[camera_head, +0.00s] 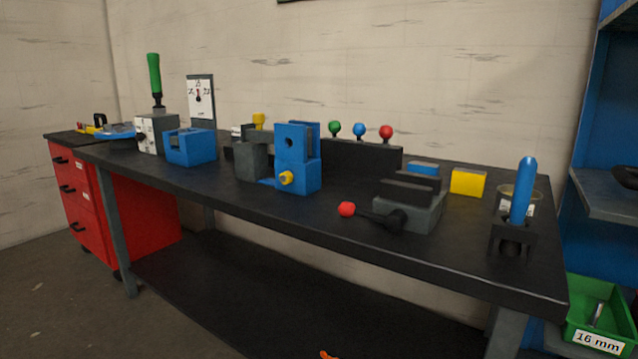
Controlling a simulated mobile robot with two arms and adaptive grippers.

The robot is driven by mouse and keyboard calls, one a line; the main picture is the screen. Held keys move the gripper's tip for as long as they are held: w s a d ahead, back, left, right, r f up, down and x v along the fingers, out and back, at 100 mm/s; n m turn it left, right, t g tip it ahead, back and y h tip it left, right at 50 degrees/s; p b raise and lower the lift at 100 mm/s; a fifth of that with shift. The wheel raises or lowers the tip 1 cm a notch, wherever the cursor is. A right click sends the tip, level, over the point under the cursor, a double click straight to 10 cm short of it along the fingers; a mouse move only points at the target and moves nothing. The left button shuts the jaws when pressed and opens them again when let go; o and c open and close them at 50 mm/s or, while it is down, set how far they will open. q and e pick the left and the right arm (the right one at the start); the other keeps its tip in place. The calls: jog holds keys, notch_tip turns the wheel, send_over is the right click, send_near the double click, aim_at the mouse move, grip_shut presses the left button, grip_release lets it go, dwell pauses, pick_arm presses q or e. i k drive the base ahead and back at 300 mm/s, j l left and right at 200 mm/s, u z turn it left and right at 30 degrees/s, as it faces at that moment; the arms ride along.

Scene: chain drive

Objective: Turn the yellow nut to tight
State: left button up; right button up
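The yellow nut (286,178) sits low on the front face of a blue block (312,172) near the middle of the workbench. It is small here, and how tight it is cannot be told. Neither of my grippers shows in the head view, and nothing touches the nut.
The dark workbench (460,258) bears a blue fixture (192,147), a green-handled tool (154,76), a grey block with a red-knobbed lever (348,209), a yellow block (467,182) and a blue-handled tool (523,190). A red drawer cabinet (140,205) stands left, a green bin (600,312) right.

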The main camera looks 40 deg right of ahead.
aim_at(286, 177)
jog(key=i+z, duration=0.2)
jog(key=z, duration=0.2)
jog(key=i+j+z, duration=0.15)
jog(key=z, duration=0.2)
jog(key=i+j+z, duration=0.2)
jog(key=z, duration=0.2)
jog(key=i+j+z, duration=0.1)
jog(key=i+j, duration=0.4)
jog(key=j, duration=0.15)
jog(key=i+j+z, duration=0.15)
jog(key=j, duration=0.2)
jog(key=i+j, duration=0.3)
jog(key=j+z, duration=0.05)
jog(key=j, duration=0.05)
